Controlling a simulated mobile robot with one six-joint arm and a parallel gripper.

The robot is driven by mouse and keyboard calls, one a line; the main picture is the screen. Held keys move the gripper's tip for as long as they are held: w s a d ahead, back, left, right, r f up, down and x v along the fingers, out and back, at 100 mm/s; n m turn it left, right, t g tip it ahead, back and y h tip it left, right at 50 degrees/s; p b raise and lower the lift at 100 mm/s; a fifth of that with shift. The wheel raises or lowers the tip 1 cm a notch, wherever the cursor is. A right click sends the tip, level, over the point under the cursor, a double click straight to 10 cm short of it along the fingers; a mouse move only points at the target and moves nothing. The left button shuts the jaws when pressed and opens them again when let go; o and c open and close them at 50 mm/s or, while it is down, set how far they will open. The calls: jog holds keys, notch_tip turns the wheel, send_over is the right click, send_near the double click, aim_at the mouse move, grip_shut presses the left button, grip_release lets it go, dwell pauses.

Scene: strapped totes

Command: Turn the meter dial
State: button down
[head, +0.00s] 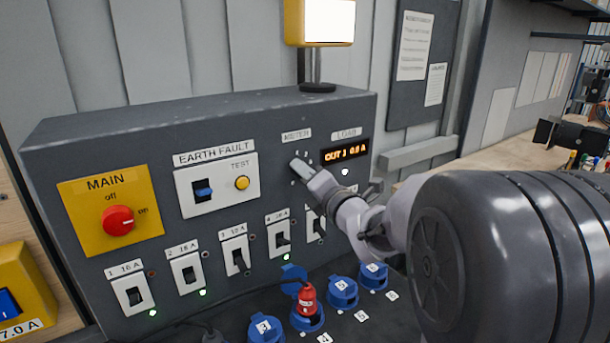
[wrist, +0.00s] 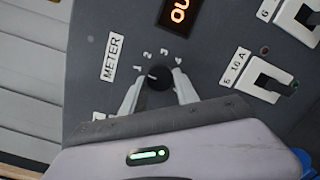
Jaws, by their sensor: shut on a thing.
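The meter dial is a small black knob (wrist: 158,77) under the METER label (wrist: 115,58), with numbers around it, in the wrist view. Its white mark points toward the left side of the number arc, near the 1 or 2. My gripper (wrist: 159,92) has its two pale fingers on either side of the knob, shut on it. In the head view my gripper (head: 300,168) reaches the panel just below the METER label and hides the dial. The load display (head: 346,151) to the right reads OUT 1 0.0 A in orange.
The grey panel (head: 90,140) also carries a red MAIN knob (head: 118,220), an earth fault switch (head: 203,191) with a yellow test button (head: 242,183), and a row of breakers. Blue sockets sit below, one with a red plug (head: 307,299). A lamp (head: 322,22) stands on top.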

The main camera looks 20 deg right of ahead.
jog(key=shift+m, duration=0.3)
jog(key=m+y+p, duration=0.1)
jog(key=m+p, duration=0.2)
jog(key=m, duration=0.4)
jog(key=m+g+y+p, duration=0.1)
jog(key=m+p, duration=0.2)
jog(key=m, duration=0.4)
jog(key=m+p, duration=0.3)
jog(key=m, duration=0.4)
jog(key=shift+d+r+g+y, duration=0.25)
jog(key=shift+d+g+y, duration=0.05)
jog(key=shift+y, duration=0.1)
dwell(0.5)
jog(key=c, duration=0.9)
grip_release()
jog(key=shift+w, duration=0.1)
